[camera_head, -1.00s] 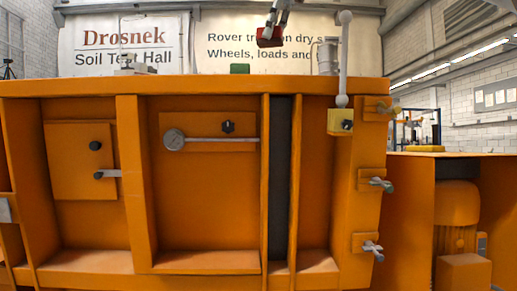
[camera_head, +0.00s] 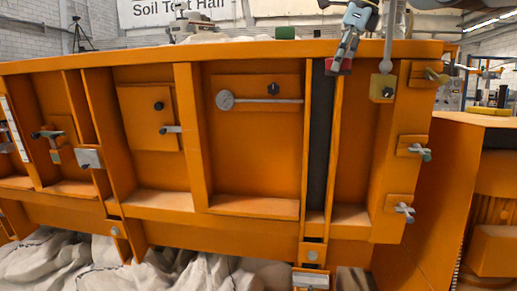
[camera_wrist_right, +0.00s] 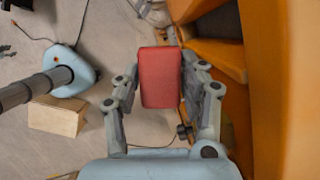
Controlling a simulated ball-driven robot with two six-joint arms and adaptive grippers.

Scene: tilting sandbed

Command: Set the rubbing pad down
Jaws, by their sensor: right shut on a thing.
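The rubbing pad is a red block (camera_head: 339,68) in the head view, in front of the upper right part of the orange sandbed wall (camera_head: 255,140). In the right wrist view the same red pad (camera_wrist_right: 160,80) lies between the two fingers. My right gripper (camera_head: 347,58) is shut on it and holds it near the dark vertical strip, below the bed's top rim. Whether the pad touches the bed is not clear. My left gripper is in neither view.
Several clamp handles (camera_head: 413,149) line the bed's right end. A wooden box (camera_wrist_right: 57,117) stands on the floor.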

